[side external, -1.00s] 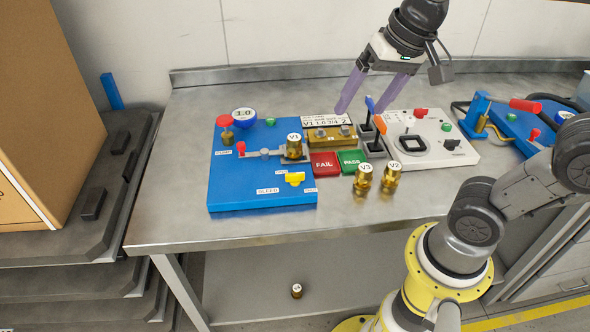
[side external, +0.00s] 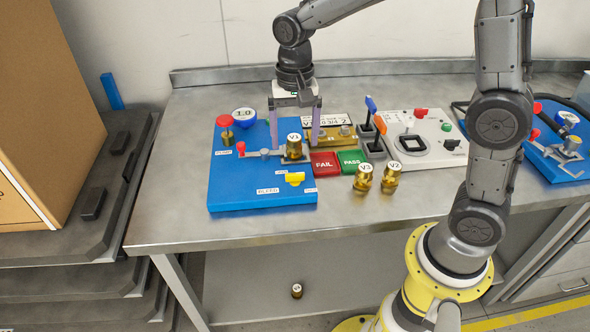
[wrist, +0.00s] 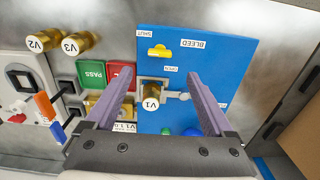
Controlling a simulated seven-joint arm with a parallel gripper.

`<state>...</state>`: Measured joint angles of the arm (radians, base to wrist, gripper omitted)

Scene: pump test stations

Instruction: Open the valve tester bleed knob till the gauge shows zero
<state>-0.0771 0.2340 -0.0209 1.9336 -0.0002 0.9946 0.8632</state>
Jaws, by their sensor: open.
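The blue valve tester (side external: 232,190) stands on the left of the bench. Its yellow bleed knob (side external: 294,179) sits near the front edge, between the OPEN and SHUT labels; in the wrist view the knob (wrist: 158,51) lies beyond my fingertips. The round blue gauge (side external: 244,114) at the back reads 1.0. Brass valve V1 (side external: 293,147) stands in the tester's clamp. My gripper (side external: 295,141) is open and empty, pointing down over the tester around V1's position; the wrist view shows V1 (wrist: 151,91) between the spread fingers (wrist: 155,76). I cannot tell whether they touch anything.
A red FAIL pad (side external: 324,163) and green PASS pad (side external: 351,161) lie right of the tester. Brass valves V3 (side external: 363,178) and V2 (side external: 391,176) stand in front of them. Two levers (side external: 375,125) rise beside a white station (side external: 424,151). The front bench strip is clear.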

